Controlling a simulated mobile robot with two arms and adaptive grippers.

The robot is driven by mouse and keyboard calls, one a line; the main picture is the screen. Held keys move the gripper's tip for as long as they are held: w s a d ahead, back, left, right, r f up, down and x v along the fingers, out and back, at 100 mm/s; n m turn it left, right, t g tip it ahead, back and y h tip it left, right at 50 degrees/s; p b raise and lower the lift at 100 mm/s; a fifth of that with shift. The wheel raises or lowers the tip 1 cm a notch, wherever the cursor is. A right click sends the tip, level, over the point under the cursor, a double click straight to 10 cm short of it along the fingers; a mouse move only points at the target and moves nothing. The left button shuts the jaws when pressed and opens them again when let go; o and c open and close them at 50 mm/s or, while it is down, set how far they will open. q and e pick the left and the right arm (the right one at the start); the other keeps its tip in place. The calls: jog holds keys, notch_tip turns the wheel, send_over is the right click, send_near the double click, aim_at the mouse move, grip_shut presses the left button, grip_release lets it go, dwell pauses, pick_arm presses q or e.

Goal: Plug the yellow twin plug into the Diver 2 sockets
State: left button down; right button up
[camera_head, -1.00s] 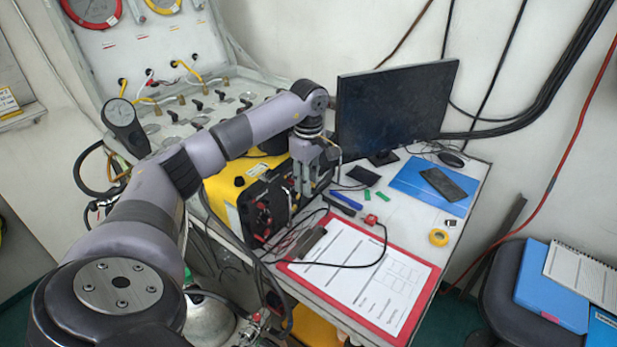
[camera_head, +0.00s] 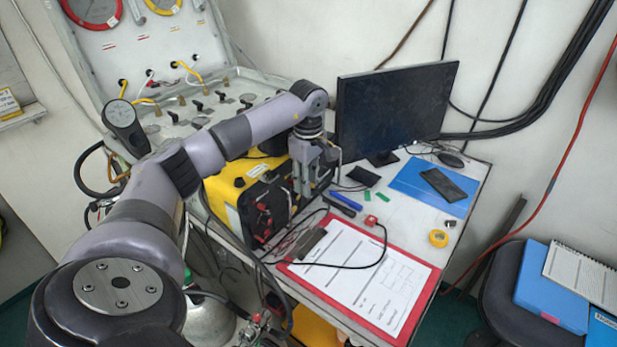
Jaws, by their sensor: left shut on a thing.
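The yellow case (camera_head: 226,190) stands on the left part of the desk, with a black front panel (camera_head: 262,212) that carries red fittings and dark leads. My left gripper (camera_head: 304,196) points down at the right end of this panel. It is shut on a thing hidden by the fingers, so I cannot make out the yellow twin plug. The Diver 2 labels and sockets are too small to read. A small red plug (camera_head: 370,220) lies by the clipboard, near a looping black cable. My right gripper is not in view.
A red clipboard (camera_head: 424,289) with a white sheet lies in front of the case. A black monitor (camera_head: 394,112) stands behind my left gripper. A blue folder (camera_head: 412,178), a yellow tape roll (camera_head: 438,238) and a blue marker (camera_head: 346,200) lie to the right.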

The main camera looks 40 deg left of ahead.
pick_arm(q)
jog(key=shift+s+a, duration=0.1)
jog(key=shift+a, duration=0.6)
dwell(1.1)
jog(key=shift+a+r+p, duration=0.3)
jog(key=shift+a, duration=0.5)
dwell(1.7)
jog(key=c, duration=1.7)
grip_release()
jog(key=shift+s, duration=0.1)
jog(key=shift+o, duration=0.8)
jog(key=shift+a+f, duration=0.15)
jog(key=shift+a, duration=0.05)
jog(key=o, duration=0.4)
jog(key=shift+f, duration=0.2)
jog(key=shift+c, duration=0.2)
jog(key=shift+d, duration=0.1)
